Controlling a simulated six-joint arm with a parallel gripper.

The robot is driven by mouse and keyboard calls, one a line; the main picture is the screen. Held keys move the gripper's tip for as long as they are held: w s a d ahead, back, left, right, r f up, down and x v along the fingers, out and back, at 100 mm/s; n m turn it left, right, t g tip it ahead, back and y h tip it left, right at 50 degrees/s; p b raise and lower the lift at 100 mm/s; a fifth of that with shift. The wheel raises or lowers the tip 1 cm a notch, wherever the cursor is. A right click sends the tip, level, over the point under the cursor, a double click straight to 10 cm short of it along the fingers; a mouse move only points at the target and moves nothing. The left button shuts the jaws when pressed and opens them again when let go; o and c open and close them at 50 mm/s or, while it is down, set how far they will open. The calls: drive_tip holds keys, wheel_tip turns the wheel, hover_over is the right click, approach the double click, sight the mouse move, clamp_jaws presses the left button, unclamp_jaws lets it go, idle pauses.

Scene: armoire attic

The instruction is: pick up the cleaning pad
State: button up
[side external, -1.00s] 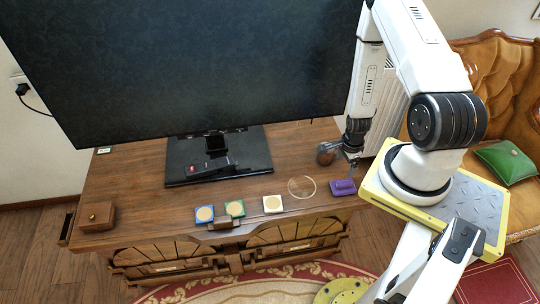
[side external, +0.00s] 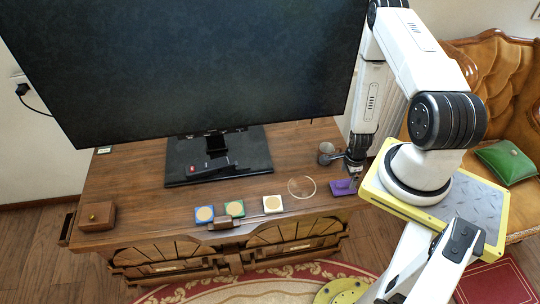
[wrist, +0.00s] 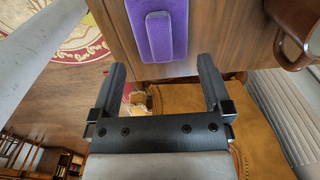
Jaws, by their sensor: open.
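The cleaning pad (side external: 341,188) is a flat purple pad with a raised purple grip. It lies near the right front corner of the wooden cabinet top. In the wrist view, the purple pad (wrist: 178,40) shows ahead of the fingers at the top, its raised grip running up the picture. My gripper (side external: 354,175) is low over the pad's right side in the side view. In the wrist view, my gripper (wrist: 162,68) is open with nothing between its fingers. The grip lies roughly in line with the gap, beyond the fingertips.
A brown mug (side external: 325,154) stands behind the pad. A clear round disc (side external: 301,187) lies to its left. Blue (side external: 204,214), green (side external: 235,209) and white (side external: 272,204) coasters line the front, with a brown-handled tool (side external: 224,225). A large television (side external: 190,65) stands behind.

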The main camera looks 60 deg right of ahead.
sight(345, 182)
drive_tip(key=shift+w+f, duration=0.15)
drive_tip(key=shift+f, duration=2.45)
drive_tip(key=c, duration=0.9)
drive_tip(key=shift+r, duration=0.15)
drive_tip(key=shift+r, duration=4.9)
